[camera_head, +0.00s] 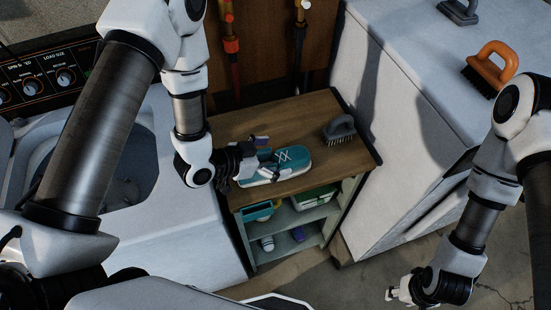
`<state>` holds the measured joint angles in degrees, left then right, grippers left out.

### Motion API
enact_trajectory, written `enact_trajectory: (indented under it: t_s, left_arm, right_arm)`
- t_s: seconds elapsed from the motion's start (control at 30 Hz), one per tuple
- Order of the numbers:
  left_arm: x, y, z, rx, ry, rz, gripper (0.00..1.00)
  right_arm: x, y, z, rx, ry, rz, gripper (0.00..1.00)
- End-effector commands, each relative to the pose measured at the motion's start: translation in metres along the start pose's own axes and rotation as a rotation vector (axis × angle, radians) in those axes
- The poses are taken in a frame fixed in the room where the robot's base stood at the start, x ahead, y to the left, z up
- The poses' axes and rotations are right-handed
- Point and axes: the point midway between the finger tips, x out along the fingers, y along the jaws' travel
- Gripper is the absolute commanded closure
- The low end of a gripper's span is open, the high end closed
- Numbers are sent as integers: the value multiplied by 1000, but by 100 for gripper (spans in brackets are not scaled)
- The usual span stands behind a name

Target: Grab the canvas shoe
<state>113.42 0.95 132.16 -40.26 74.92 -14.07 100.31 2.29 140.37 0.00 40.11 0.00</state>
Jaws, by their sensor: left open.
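The teal canvas shoe (294,156) with white laces and a white sole lies on the wooden top of a small cabinet (345,165). My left gripper (268,174) is at the shoe's left end, with its jaws open and close around or beside that part. I cannot tell whether the fingers touch the shoe. The left end of the shoe is partly hidden by the gripper. My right gripper (394,292) is empty, low over the floor at the bottom right, and its jaw opening is unclear.
A dark-bristled brush (340,130) stands right of the shoe. Small coloured items (262,142) lie behind it. A washing machine (185,235) is left, a white appliance (385,100) right, with an orange-handled brush (492,66) on it. Cabinet shelves hold containers.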

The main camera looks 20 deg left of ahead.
Motion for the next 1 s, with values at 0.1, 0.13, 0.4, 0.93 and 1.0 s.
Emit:
enact_trajectory:
  t_s: [0.1,0.13,0.4,0.93,1.0]
  left_arm:
    - [3,0,1,-2,0,0,0]
    - [3,0,1,-2,0,0,0]
    - [3,0,1,-1,0,0,67]
    - [1,-2,-6,0,-1,-2,71]
    - [-1,-4,-13,0,0,-3,85]
  right_arm:
    - [0,0,0,0,-1,0,60]
    - [0,0,0,0,-1,0,60]
    - [0,0,0,0,-1,0,60]
    - [-6,0,0,0,-1,0,60]
    - [-11,0,0,0,-1,0,60]
